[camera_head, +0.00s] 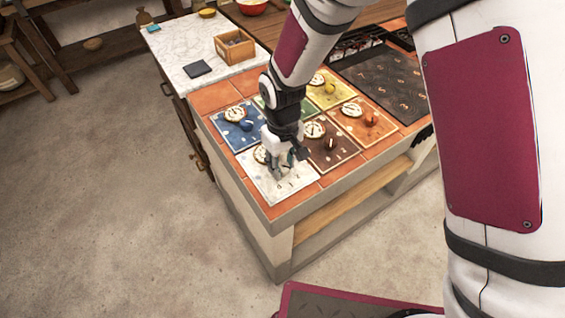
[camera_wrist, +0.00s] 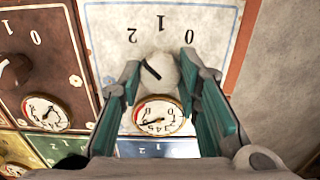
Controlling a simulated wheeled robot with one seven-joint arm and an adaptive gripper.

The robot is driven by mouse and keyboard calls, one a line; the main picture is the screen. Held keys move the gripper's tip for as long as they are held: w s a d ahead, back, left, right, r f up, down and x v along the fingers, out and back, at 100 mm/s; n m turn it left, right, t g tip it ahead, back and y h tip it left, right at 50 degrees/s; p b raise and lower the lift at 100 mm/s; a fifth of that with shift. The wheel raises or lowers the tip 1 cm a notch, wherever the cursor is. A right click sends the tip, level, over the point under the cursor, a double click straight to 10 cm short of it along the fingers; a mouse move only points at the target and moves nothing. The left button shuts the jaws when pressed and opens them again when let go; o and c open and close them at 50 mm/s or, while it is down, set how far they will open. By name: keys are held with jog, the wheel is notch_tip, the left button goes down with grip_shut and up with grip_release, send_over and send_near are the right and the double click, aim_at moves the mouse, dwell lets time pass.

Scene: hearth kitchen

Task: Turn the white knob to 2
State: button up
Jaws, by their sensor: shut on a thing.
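The white panel (camera_head: 268,190) lies at the near corner of the tiled counter in the head view; it also shows in the wrist view (camera_wrist: 105,25) with the numbers 2, 1 and 0 upside down. Its white knob (camera_wrist: 163,68) has a black pointer line slanting up-left, towards the 2 side. My gripper (camera_head: 282,160) is over the panel and hides the knob in the head view. In the wrist view my gripper's (camera_wrist: 160,70) teal finger pads stand on either side of the knob, shut on it. A round dial (camera_wrist: 158,116) sits beside the knob, its needle pointing left.
Brown (camera_head: 333,148), blue (camera_head: 228,125), yellow (camera_head: 335,92) and orange (camera_head: 366,124) panels with knobs and dials sit close by. A wooden box (camera_head: 235,47) stands on the marble top behind. Open floor lies to the left.

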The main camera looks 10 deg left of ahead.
aim_at(282, 166)
jog(key=o, duration=1.1)
jog(key=shift+o, duration=0.2)
notch_tip(282, 166, up, 12)
